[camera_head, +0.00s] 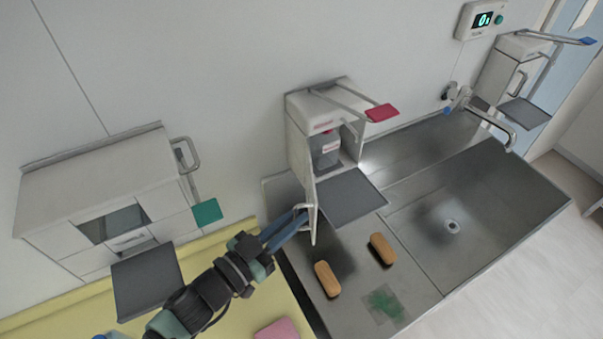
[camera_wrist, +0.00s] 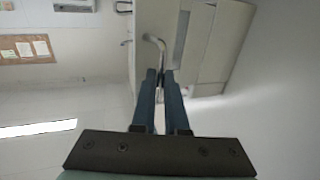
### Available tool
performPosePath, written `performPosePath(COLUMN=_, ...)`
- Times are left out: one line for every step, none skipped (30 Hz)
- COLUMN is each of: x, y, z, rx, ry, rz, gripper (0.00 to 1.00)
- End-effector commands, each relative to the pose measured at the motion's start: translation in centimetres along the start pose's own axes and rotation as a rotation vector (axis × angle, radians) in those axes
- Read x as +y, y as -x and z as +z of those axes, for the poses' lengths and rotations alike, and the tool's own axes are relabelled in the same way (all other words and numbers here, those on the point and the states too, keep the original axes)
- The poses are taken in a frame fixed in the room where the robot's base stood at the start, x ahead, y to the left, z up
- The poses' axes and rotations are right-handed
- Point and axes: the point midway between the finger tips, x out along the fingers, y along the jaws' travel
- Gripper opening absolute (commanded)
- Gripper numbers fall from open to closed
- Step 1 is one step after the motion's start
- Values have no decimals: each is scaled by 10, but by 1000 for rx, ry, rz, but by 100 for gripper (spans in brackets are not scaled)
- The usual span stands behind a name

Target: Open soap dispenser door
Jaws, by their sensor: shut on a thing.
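The white soap dispenser (camera_head: 310,110) with a red lever (camera_head: 380,112) hangs on the wall at the middle of the head view. Its front door (camera_head: 300,160) stands swung out to the left, and a bottle (camera_head: 326,148) shows inside. My gripper (camera_head: 298,220) is shut on the door's handle (camera_head: 304,206), low on the door. In the wrist view the blue fingers (camera_wrist: 161,76) close around the bent metal handle (camera_wrist: 155,41). The fingers hide part of the handle.
A grey tray (camera_head: 350,196) sits below the dispenser. The steel counter (camera_head: 350,255) holds two brown brushes (camera_head: 327,278) (camera_head: 382,248) and a green patch. A green-lever dispenser (camera_head: 100,185) hangs left; a blue-lever one (camera_head: 510,70) hangs right, beyond the sink (camera_head: 460,200) and faucet (camera_head: 490,120).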

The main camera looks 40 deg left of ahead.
Motion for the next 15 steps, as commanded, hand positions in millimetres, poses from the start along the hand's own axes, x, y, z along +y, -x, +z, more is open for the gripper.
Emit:
performPosePath(x=-6, y=0, z=-1, rx=2, ry=-1, rz=1, gripper=0)
performPosePath(x=-7, y=1, z=-2, rx=2, ry=-1, rz=8, gripper=0)
performPosePath(x=-7, y=1, z=-3, rx=3, ry=0, rz=14, gripper=0)
performPosePath(x=-8, y=1, z=-3, rx=4, ry=1, rz=18, gripper=0)
performPosePath(x=-8, y=1, z=-4, rx=5, ry=1, rz=22, gripper=0)
performPosePath(x=-8, y=1, z=-5, rx=6, ry=1, rz=26, gripper=0)
performPosePath(x=-8, y=1, z=-6, rx=6, ry=1, rz=29, gripper=0)
performPosePath(x=-8, y=1, z=-6, rx=7, ry=2, rz=30, gripper=0)
performPosePath(x=-8, y=1, z=-7, rx=8, ry=2, rz=32, gripper=0)
performPosePath(x=-8, y=1, z=-7, rx=9, ry=2, rz=33, gripper=0)
performPosePath(x=-8, y=1, z=-7, rx=9, ry=2, rz=34, gripper=0)
performPosePath(x=-8, y=1, z=-8, rx=10, ry=2, rz=34, gripper=0)
performPosePath(x=-8, y=1, z=-8, rx=10, ry=2, rz=34, gripper=0)
performPosePath(x=-8, y=1, z=-8, rx=11, ry=2, rz=35, gripper=0)
performPosePath(x=-8, y=1, z=-8, rx=11, ry=2, rz=35, gripper=0)
